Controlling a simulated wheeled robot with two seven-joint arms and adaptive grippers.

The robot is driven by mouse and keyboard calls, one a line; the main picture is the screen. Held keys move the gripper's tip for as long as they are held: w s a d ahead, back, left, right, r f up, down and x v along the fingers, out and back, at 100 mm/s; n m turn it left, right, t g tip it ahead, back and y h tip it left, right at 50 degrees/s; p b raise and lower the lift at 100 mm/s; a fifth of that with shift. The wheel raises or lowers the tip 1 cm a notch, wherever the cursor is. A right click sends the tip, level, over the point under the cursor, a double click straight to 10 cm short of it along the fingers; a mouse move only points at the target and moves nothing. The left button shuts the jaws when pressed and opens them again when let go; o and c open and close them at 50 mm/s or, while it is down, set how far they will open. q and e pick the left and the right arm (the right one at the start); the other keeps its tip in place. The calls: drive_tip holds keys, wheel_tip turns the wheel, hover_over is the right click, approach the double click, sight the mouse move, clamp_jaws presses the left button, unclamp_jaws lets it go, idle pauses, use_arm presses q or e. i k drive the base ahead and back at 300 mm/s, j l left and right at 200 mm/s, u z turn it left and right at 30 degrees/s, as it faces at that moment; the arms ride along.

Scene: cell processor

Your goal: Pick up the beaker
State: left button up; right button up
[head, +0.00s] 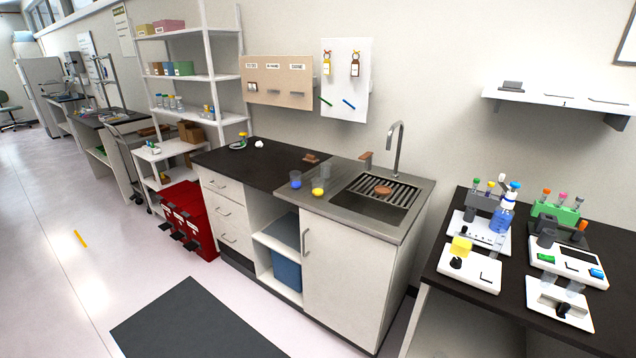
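Two small clear beaker-like vessels stand upright near the front edge of the sink counter. One holds blue liquid (296,180) and stands on the dark worktop. The other holds yellow liquid (318,187) and stands close to its right, beside the steel sink surround. I cannot tell which of them is the task's beaker. Neither of my grippers shows in the head view, and nothing is seen touching the vessels.
The sink (376,197) has a rack and tall faucet (396,150). A dark table (450,262) at right is crowded with lab devices, tube racks and a blue bottle (501,218). A red cabinet (187,222) stands left.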

sight(318, 187)
drive_tip(key=i+l+u, duration=0.1)
drive_tip(key=i, duration=1.4)
